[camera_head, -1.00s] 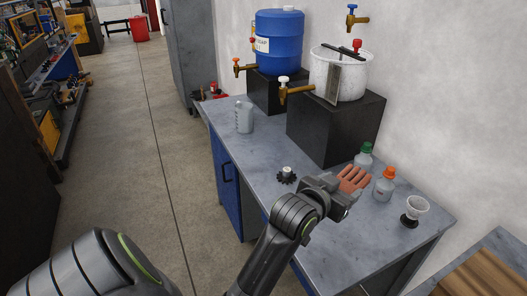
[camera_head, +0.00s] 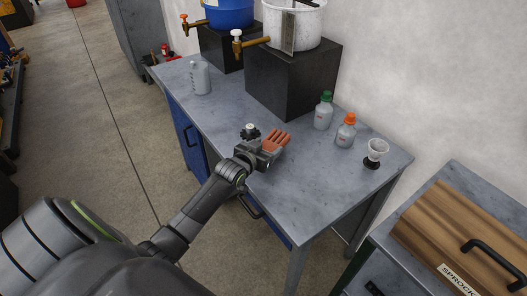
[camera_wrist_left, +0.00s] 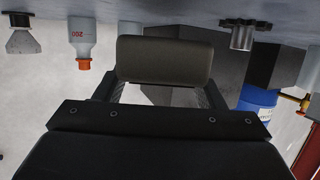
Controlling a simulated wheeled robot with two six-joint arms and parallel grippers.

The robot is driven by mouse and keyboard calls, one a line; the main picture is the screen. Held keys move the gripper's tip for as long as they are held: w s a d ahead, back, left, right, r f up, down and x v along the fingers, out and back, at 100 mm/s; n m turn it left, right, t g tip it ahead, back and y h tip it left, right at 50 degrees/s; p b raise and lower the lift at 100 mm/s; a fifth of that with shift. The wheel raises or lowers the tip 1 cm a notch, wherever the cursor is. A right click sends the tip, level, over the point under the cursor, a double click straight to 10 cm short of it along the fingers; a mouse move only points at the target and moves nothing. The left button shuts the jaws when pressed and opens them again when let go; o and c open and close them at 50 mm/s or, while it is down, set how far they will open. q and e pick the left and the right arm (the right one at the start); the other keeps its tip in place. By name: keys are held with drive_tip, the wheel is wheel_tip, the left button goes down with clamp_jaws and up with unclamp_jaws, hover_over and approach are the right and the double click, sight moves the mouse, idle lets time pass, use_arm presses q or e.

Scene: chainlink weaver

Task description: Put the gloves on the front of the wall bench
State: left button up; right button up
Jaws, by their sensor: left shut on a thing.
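The gloves (camera_head: 276,141) are orange-red with the fingers spread, pointing up and right in the head view. My left gripper (camera_head: 262,157) is shut on them at the cuff end, over the bench along the wall (camera_head: 315,205). I cannot tell whether the gloves touch the bench top. In the left wrist view, which looks inverted, a dark brownish padded piece (camera_wrist_left: 165,60), seemingly the glove cuff, sits between the fingers. My right gripper is not in view.
A black toothed knob (camera_head: 250,132) stands close beside the gloves. A black block (camera_head: 290,85) is behind. The bench's front right is clear.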

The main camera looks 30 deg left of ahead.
use_arm(q)
drive_tip(key=shift+f, duration=1.75)
drive_tip(key=o, duration=1)
drive_tip(key=shift+f, duration=0.1)
drive_tip(key=shift+o, duration=0.2)
drive_tip(key=shift+r, duration=0.2)
drive_tip(key=v, duration=1.2)
